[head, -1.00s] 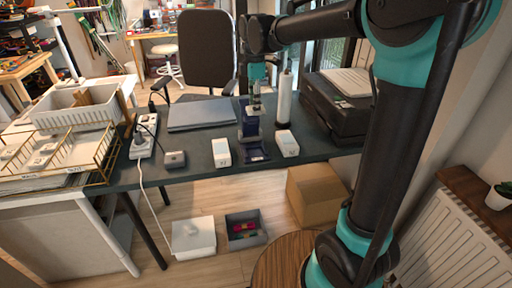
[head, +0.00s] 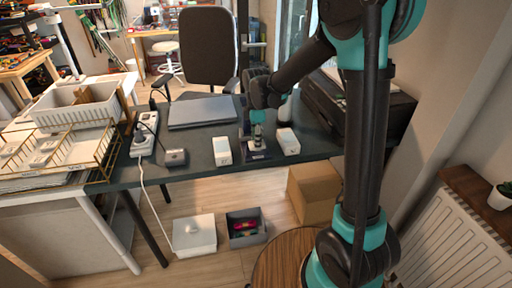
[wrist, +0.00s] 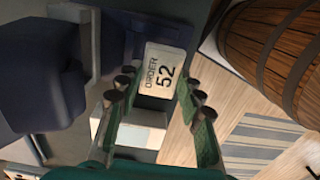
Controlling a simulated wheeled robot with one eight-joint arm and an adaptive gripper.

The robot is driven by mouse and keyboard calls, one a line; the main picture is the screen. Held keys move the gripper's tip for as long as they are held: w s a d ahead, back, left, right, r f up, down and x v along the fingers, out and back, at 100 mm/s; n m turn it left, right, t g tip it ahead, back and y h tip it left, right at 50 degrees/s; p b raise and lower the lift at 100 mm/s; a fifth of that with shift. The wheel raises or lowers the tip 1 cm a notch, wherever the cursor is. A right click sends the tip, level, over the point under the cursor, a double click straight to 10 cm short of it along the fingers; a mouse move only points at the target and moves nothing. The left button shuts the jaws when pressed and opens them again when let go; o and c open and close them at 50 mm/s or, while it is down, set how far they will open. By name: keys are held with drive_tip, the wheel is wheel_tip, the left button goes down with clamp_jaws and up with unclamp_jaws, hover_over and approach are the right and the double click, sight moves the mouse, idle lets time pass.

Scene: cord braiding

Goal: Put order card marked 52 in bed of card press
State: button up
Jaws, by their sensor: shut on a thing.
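The order card (wrist: 163,70) is pale, with "ORDER 52" readable in the wrist view. It lies between the fingertips of my gripper (wrist: 158,82), which is shut on it. The dark blue card press (wrist: 140,35) shows behind and around the card, with a big dark blue block to the left. In the head view my gripper (head: 257,138) is low over the press (head: 257,154) at the table's front edge and hides much of it. I cannot tell whether the card touches the bed.
White boxes stand left (head: 221,151) and right (head: 288,141) of the press. A closed laptop (head: 202,111) lies behind to the left, and a black printer (head: 395,110) is to the right. A wire basket (head: 75,150) and a power strip (head: 145,137) are further left.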

drive_tip(key=shift+f, duration=1.6)
drive_tip(key=shift+f, duration=0.1)
drive_tip(key=o, duration=0.5)
wheel_tip(320, 180, up, 12)
drive_tip(key=s+d+f+m+t, duration=0.2)
drive_tip(key=s+d+f+m, duration=0.3)
drive_tip(key=s+d+m, duration=0.4)
drive_tip(key=s+d+f+m+t, duration=0.2)
drive_tip(key=s+d+f+m, duration=0.4)
drive_tip(key=s+d+m, duration=0.4)
drive_tip(key=d+m, duration=0.2)
drive_tip(key=d, duration=0.2)
drive_tip(key=shift+d+f, duration=0.15)
drive_tip(key=shift+d, duration=0.2)
drive_tip(key=shift+s, duration=0.1)
